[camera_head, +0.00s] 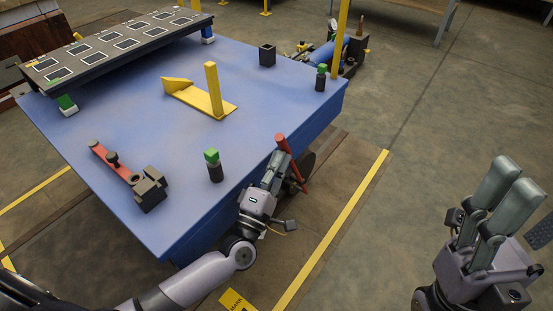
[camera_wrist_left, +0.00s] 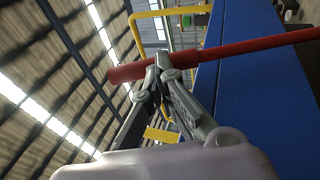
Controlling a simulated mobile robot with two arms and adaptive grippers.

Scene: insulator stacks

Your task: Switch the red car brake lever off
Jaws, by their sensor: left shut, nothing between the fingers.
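The red brake lever (camera_head: 299,178) is a slim red bar with a thicker end, standing at the right side of the blue table in the head view. In the left wrist view the red lever (camera_wrist_left: 245,50) crosses the picture at a slant, its thick end to the left. My left gripper (camera_head: 278,157) is shut with nothing between its fingers. My right gripper (camera_head: 518,172) is raised at the far right, away from the lever.
The blue table (camera_head: 130,205) carries a yellow bracket (camera_head: 214,95), a red-and-black clamp-like part (camera_head: 125,172), a green-topped post (camera_head: 214,166) and a dark panel rack (camera_head: 115,42). A yellow pole (camera_head: 341,35) stands behind the table. Floor to the right is open.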

